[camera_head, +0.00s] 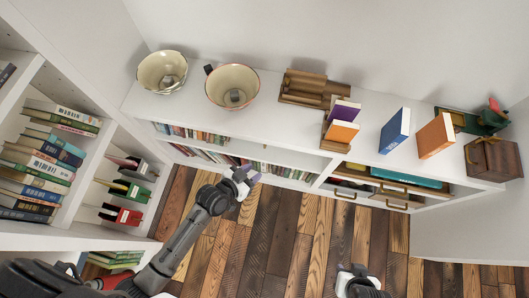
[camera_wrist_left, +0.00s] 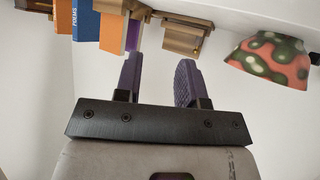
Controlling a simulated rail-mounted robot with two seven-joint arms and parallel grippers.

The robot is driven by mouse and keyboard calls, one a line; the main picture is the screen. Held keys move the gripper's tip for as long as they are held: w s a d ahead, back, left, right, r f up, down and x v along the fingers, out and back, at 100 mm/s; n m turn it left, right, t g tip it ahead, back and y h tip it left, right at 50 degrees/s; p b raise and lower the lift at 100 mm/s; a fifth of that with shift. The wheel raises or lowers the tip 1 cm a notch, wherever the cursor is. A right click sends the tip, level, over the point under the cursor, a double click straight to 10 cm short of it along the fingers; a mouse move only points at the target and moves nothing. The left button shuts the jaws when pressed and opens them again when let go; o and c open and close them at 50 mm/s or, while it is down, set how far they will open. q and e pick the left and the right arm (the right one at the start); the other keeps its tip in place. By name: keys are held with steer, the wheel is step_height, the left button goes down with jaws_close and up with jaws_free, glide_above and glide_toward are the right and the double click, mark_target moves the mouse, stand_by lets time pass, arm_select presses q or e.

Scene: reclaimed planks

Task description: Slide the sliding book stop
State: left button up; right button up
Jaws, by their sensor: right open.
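The sliding book stop appears to be the brown wooden piece (camera_head: 303,88) on top of the white shelf, left of a purple book (camera_head: 345,111) and an orange book (camera_head: 341,132). In the left wrist view, brown wooden parts (camera_wrist_left: 186,38) show beyond the fingers, with the books at upper left. My left gripper (camera_head: 243,178) is in front of the shelf, apart from the book stop. Its two purple fingers (camera_wrist_left: 158,80) are apart with nothing between them. My right gripper (camera_head: 359,272) is at the bottom edge, far from the shelf, and only partly shows.
A blue book (camera_head: 395,131), another orange book (camera_head: 435,136) and a wooden box (camera_head: 493,158) stand to the right. A tall bookcase (camera_head: 72,190) is at left. The plank floor (camera_head: 290,235) is clear.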

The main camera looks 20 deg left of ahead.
arm_select(q)
steer(key=w+a+f+n+t+y+b, duration=0.1)
steer(key=w+f+t+b, duration=0.15)
steer(key=f+b, duration=0.55)
steer(key=w+f+t+b, duration=0.1)
steer(key=w+f+b, duration=0.4)
steer(key=f, duration=0.5)
steer(key=n+t+y+b, duration=0.3)
steer(key=b, duration=0.9)
glide_toward(265, 147)
steer(key=w+b, duration=0.1)
steer(key=w, duration=0.2)
steer(key=w+r+b, duration=0.1)
steer(key=w+b, duration=0.1)
steer(key=w+r+b, duration=0.1)
steer(key=w+b, duration=0.1)
steer(key=w, duration=0.1)
steer(key=shift+w+d, duration=0.2)
steer(key=shift+w, duration=0.15)
steer(key=shift+w+r+b, duration=0.1)
steer(key=shift+w+b, duration=0.35)
steer(key=shift+w, duration=0.45)
jaws_close()
